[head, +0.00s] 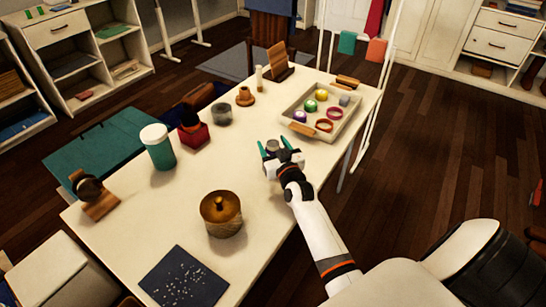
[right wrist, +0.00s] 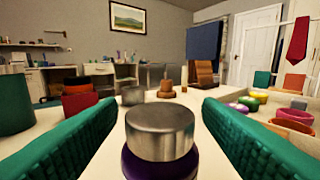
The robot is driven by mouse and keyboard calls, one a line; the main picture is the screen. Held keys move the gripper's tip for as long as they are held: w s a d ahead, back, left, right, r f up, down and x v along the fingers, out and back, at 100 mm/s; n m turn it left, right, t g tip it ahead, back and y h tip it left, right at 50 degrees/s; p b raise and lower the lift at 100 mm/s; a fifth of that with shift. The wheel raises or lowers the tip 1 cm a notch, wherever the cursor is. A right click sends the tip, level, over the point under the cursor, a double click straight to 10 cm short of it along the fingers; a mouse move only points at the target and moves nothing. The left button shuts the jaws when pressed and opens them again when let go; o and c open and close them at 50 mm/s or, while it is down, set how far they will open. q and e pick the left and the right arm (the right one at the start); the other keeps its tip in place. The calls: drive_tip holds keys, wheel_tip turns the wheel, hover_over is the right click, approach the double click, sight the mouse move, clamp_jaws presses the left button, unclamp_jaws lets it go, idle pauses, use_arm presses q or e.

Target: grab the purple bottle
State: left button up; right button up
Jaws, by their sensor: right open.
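The purple bottle shows in the right wrist view as a silver cap (right wrist: 160,130) above a purple body (right wrist: 158,165). It stands upright between the two green fingers of my right gripper (right wrist: 160,140), with a gap on each side. In the head view my right gripper (head: 274,148) is open low over the white table, and the bottle's grey cap (head: 272,145) shows between its fingers. The rest of the bottle is hidden there by my gripper. My left gripper is not in view.
A beige tray (head: 345,134) with coloured rings and small round items lies right of my gripper. A brass pot (head: 221,214), a teal cup (head: 158,147) and a red box (head: 192,135) stand left. The table (head: 190,185) is bare between them and my gripper.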

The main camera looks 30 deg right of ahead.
drive_tip(key=shift+x, duration=1.2)
drive_tip(key=shift+s, duration=0.1)
clamp_jaws()
